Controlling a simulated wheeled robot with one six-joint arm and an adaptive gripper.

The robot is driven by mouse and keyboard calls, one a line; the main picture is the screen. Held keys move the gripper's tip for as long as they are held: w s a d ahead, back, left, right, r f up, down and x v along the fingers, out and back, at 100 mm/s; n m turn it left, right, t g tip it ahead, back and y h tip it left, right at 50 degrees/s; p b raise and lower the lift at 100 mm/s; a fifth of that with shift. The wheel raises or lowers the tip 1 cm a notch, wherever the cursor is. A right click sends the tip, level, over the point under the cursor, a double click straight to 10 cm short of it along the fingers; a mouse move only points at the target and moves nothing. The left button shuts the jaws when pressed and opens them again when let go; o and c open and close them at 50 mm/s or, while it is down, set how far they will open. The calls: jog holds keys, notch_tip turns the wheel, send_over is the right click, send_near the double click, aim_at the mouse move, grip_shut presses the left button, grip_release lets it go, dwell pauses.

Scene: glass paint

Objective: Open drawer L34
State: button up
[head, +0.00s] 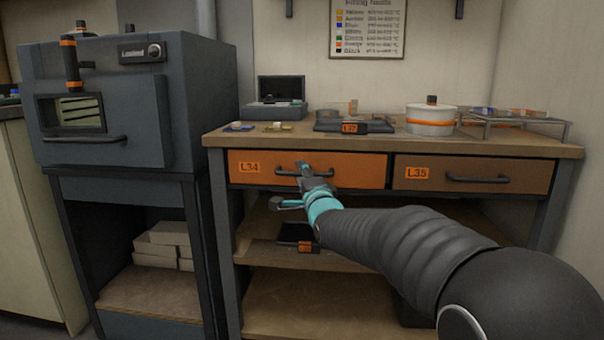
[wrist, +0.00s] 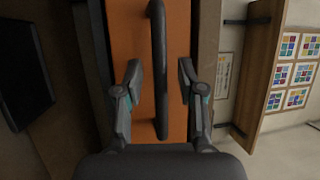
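Drawer L34 (head: 358,170) is the orange drawer front on the left of the workbench, and it looks closed. Its label L34 (head: 249,168) is at its left end. Its dark bar handle (head: 322,176) runs across the middle, partly hidden by my gripper (head: 303,182). In the wrist view the orange front (wrist: 125,35) fills the middle and the handle (wrist: 158,60) runs upright in the picture. My gripper (wrist: 157,82) is open, with one finger on each side of the handle and a gap on both sides.
Drawer L35 (head: 472,174) is right of L34. The worktop (head: 215,139) holds a white pot (head: 431,120), a tray labelled L37 (head: 355,127) and an open dark box (head: 280,97). A grey kiln (head: 110,100) stands left. A shelf (head: 290,251) lies below the drawers.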

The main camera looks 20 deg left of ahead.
jog(key=shift+w+a, duration=0.2)
jog(key=shift+w, duration=0.1)
grip_shut()
jog(key=shift+s, duration=0.1)
